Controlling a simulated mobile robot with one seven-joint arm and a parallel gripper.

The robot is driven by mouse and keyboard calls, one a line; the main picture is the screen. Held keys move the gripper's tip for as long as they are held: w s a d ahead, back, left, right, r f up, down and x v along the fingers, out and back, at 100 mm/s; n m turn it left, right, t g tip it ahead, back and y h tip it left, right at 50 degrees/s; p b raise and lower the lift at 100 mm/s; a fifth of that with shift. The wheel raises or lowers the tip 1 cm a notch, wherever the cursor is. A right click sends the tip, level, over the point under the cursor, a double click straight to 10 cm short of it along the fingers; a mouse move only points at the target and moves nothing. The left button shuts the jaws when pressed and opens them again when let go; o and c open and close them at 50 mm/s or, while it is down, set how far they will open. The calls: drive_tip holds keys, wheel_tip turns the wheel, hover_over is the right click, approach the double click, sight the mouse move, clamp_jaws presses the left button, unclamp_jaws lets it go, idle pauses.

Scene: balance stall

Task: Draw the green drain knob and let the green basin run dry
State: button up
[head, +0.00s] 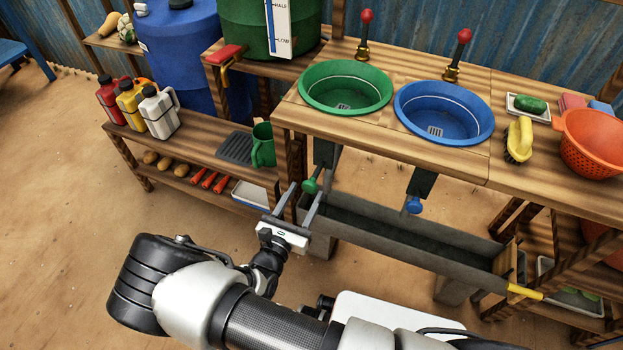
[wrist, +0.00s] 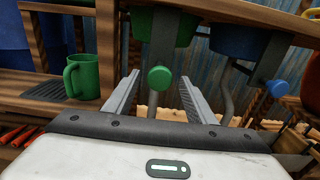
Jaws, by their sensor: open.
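The green basin (head: 345,86) is set in the wooden counter, with a drain grate in its bottom; I cannot tell for sure whether it holds water. The green drain knob (head: 310,186) sticks out under the counter below that basin. It also shows in the wrist view as a round green knob (wrist: 160,78). My gripper (head: 301,192) is open, in front of the knob. In the wrist view the knob appears between the two fingers (wrist: 155,92), with gaps on both sides. I cannot tell whether the fingertips reach it in depth.
The blue basin (head: 444,112) has a blue knob (head: 413,205) to the right. A grey trough (head: 400,240) runs below both. A green mug (head: 263,146) stands on the shelf left of my gripper, near a wooden counter leg (head: 290,150).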

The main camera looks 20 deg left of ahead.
drive_tip(key=s, duration=0.9)
drive_tip(key=shift+s+a+p, duration=0.3)
drive_tip(key=shift+a+p, duration=0.05)
drive_tip(key=shift+p, duration=0.1)
drive_tip(key=shift+r, duration=0.1)
drive_tip(key=w+d+r+m+g+h, duration=0.3)
drive_tip(key=d+r+m+g+h, duration=0.2)
drive_tip(key=d+r+m, duration=0.2)
drive_tip(key=w+d+r+m+g+h, duration=0.3)
drive_tip(key=d+r+m+g+h, duration=0.15)
drive_tip(key=d+r+m, duration=0.25)
drive_tip(key=s+d+r+m+g+y, duration=0.2)
drive_tip(key=d+r+m+g+y, duration=0.15)
drive_tip(key=d+r+m, duration=0.35)
drive_tip(key=s+d+r+m+g+y, duration=0.3)
drive_tip(key=d+r+m+g, duration=0.1)
drive_tip(key=d+r+m, duration=0.3)
drive_tip(key=s+d+r+m+t+y, duration=0.2)
drive_tip(key=s+d+r+m, duration=0.1)
drive_tip(key=r+m, duration=0.15)
drive_tip(key=s+d+r+m+t+y, duration=0.2)
drive_tip(key=s+d+r+m+t, duration=0.1)
drive_tip(key=r, duration=0.3)
wheel_tip(320, 180, up, 22)
drive_tip(key=p, duration=2.2)
drive_tip(key=shift+a, duration=0.25)
